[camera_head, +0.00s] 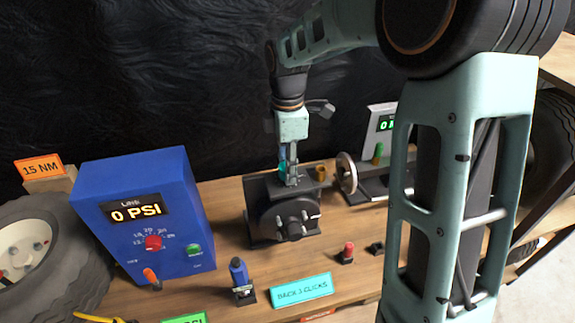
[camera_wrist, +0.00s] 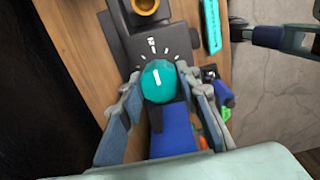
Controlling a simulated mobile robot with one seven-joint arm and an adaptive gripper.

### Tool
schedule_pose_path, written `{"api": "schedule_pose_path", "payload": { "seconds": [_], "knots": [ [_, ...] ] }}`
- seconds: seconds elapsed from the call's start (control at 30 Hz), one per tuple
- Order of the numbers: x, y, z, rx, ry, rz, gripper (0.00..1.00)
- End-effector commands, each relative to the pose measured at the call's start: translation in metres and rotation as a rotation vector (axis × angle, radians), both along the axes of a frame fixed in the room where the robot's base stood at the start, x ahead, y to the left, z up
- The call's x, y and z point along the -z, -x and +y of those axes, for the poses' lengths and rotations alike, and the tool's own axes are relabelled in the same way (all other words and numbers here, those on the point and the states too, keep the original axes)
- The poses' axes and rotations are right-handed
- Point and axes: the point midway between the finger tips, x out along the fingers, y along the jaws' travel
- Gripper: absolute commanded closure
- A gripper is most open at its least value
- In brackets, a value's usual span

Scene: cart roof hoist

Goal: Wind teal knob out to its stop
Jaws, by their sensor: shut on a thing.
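The teal knob (camera_wrist: 158,80) is a round cap with a white pointer line, in the upper middle of the wrist view. White dial marks fan out on the dark plate beyond it. My gripper (camera_wrist: 156,92) has a finger on each side of the knob and is shut on it. In the head view my gripper (camera_head: 287,172) points straight down onto the black fixture (camera_head: 280,212), and only a sliver of the teal knob (camera_head: 281,170) shows beside the fingers. A teal card (camera_head: 301,291) reading "BACK 3 CLICKS" lies in front of the fixture.
A blue box (camera_head: 180,200) showing "0 PSI" stands left of the fixture. A brass-coloured ring (camera_head: 321,172) sits beside my gripper, with a handwheel (camera_head: 346,173) further right. A blue-topped switch (camera_head: 239,271) and a red button (camera_head: 348,250) stand in front on the wooden bench (camera_head: 225,195).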

Motion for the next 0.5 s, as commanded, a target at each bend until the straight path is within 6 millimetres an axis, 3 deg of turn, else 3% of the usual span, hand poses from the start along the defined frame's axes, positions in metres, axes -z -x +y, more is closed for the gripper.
{"api": "schedule_pose_path", "payload": {
  "seconds": [0.4,0.43,0.5],
  "knots": [
    [-0.0004,-0.0003,0.0008,-0.009,0.0,-0.002,0.93],
    [-0.0004,-0.0003,0.0008,-0.009,0.0,-0.002,0.66],
    [-0.0004,-0.0003,0.0008,-0.009,0.0,-0.002,0.58]
  ]
}}
